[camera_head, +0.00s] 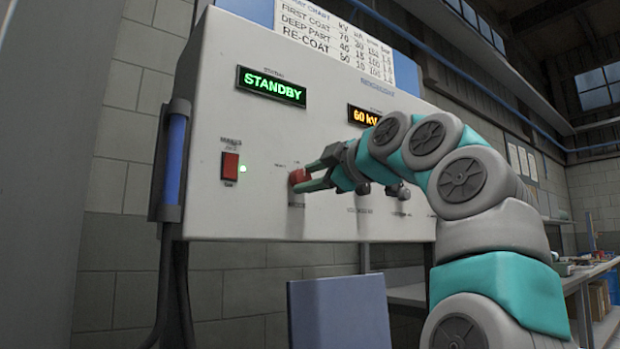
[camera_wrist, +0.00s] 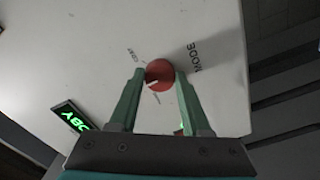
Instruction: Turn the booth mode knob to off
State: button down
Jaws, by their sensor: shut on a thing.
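The booth mode knob (camera_head: 298,177) is a red round knob low on the front of the white control panel (camera_head: 215,130). It also shows in the wrist view (camera_wrist: 159,73), with a pale pointer mark on its face and small lettering around it. The lettering is too small to tell which position the pointer marks. My gripper (camera_head: 305,180) reaches in from the right, its two green fingers on either side of the knob and shut on it. In the wrist view the fingertips (camera_wrist: 159,76) touch the knob's two sides.
A green STANDBY display (camera_head: 271,86) and an orange 60 kV display (camera_head: 362,116) sit above. More dark knobs are partly behind my arm. A workbench (camera_head: 590,275) stands at right.

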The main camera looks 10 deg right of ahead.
jog(key=shift+c, duration=1.8)
grip_release()
jog(key=b+v, duration=0.1)
jog(key=v, duration=0.6)
jog(key=shift+s+d+b, duration=0.15)
jog(key=shift+s+b, duration=0.15)
jog(key=shift+b, duration=0.05)
